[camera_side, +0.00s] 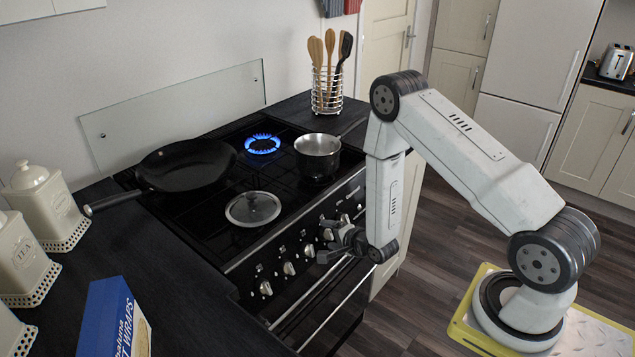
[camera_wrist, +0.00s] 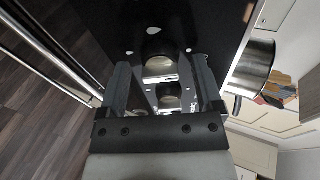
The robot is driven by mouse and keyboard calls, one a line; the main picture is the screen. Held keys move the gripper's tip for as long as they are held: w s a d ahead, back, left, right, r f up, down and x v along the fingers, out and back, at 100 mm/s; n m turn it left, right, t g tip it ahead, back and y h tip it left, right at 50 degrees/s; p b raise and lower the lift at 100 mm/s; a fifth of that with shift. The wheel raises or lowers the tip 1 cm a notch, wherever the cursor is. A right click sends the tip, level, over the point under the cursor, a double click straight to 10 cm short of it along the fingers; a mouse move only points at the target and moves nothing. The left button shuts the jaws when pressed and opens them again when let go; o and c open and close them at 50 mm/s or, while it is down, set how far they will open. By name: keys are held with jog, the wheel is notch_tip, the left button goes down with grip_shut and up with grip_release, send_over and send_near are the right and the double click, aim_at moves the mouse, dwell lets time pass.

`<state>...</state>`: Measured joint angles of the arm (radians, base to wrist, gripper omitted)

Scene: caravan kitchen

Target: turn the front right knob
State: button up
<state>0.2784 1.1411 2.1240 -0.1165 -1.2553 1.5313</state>
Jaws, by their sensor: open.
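The black stove has a row of silver knobs on its front panel (camera_side: 277,279). A knob (camera_side: 309,250) shows just left of my gripper (camera_side: 326,240) in the side view, and others lie further along to both sides. My gripper is open in front of the right half of the row and covers part of it. In the wrist view, a silver knob (camera_wrist: 159,68) shows between the fingers of my gripper (camera_wrist: 163,76), with a second knob (camera_wrist: 168,98) behind it, nearer the palm. I cannot tell whether a finger touches a knob, nor which knob is the front right one.
A blue flame (camera_side: 262,144) burns on a back burner. A black frying pan (camera_side: 187,165), a glass lid (camera_side: 252,208) and a steel saucepan (camera_side: 317,155) rest on the hob. The oven handle rail (camera_side: 312,302) runs below the knobs. A utensil holder (camera_side: 327,90) stands on the far counter.

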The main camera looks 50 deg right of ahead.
jog(key=v, duration=0.7)
jog(key=shift+s, duration=0.25)
jog(key=shift+a+r, duration=0.1)
jog(key=shift+r, duration=0.05)
jog(key=s+a+r+n+g+y, duration=0.1)
jog(key=s+a+r+n+g, duration=0.3)
jog(key=r+n, duration=0.3)
jog(key=s+a+r+n+g+y, duration=0.1)
jog(key=s+a+r+n+g, duration=0.3)
jog(key=r+n, duration=0.4)
jog(key=a+n+g, duration=0.1)
jog(key=n+g, duration=0.1)
jog(key=n, duration=0.2)
jog(key=shift+s+r+n, duration=0.2)
jog(key=shift+n, duration=0.1)
jog(key=shift+w, duration=0.1)
dwell(0.4)
